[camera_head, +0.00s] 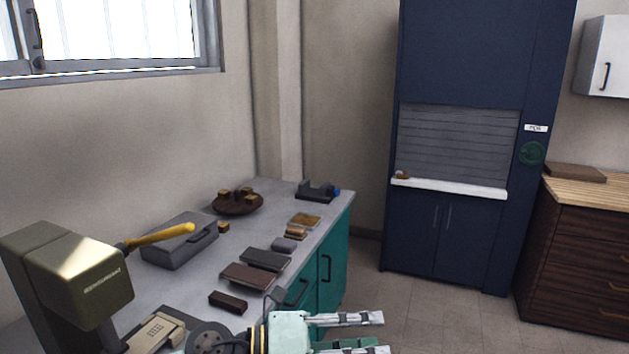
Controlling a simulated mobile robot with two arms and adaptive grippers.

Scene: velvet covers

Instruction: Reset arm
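My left gripper (382,334) is at the bottom of the head view, its pale green body in front of the workbench. Its two light fingers point right and stand apart, with no object visible between them. The lower finger is partly cut off by the picture's edge. Part of the arm behind it shows as a dark round joint. My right gripper is not in view.
A grey-topped bench (206,274) holds an olive machine (85,285), a grey case (180,245), a brown round tray (237,208) and several small dark and tan blocks. A blue cabinet (455,60) and wooden drawers (575,265) stand beyond open floor (440,305).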

